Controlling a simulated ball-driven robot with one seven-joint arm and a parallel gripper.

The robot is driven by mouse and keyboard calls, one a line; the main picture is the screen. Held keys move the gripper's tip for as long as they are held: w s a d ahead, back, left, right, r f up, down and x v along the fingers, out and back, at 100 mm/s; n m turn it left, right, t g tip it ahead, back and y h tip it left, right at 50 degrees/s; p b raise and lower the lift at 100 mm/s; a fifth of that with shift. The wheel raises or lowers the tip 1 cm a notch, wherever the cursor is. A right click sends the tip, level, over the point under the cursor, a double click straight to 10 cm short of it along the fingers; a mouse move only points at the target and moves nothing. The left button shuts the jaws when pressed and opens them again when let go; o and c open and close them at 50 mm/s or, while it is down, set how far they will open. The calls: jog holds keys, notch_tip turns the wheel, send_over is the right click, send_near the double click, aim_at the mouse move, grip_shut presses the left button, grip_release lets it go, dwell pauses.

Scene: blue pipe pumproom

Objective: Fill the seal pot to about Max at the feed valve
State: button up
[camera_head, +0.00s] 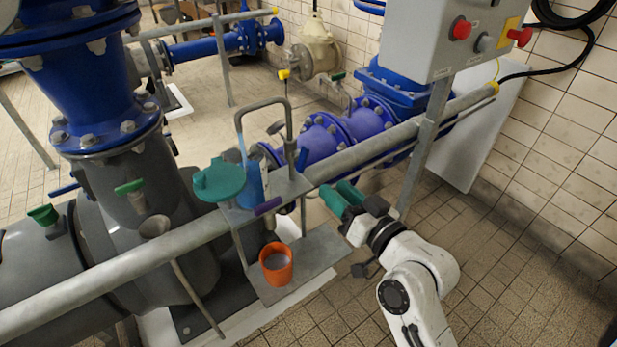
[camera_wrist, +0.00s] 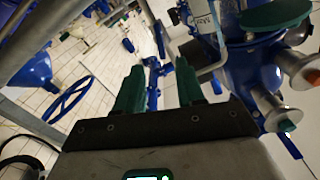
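The seal pot (camera_head: 251,186) is a blue pot on a small metal shelf on the rail, its green lid (camera_head: 219,181) swung out to the left. A grey gooseneck pipe (camera_head: 264,103) arches above it, and a light-blue streak (camera_head: 242,151) runs from its spout down to the pot. The level inside is hidden. My gripper (camera_head: 342,198) is open and empty, right of the pot, its green fingers apart (camera_wrist: 158,90).
An orange bucket (camera_head: 276,266) stands on the lower plate. A purple handle (camera_head: 267,206) sticks out at the shelf front. A control box (camera_head: 445,40) hangs at upper right. Tiled floor is clear at lower right.

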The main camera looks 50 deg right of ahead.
aim_at(305, 162)
jog(key=p+x, duration=0.1)
jog(key=x, duration=0.9)
jog(key=shift+w+d+r, duration=0.1)
jog(key=shift+w, duration=0.25)
grip_shut()
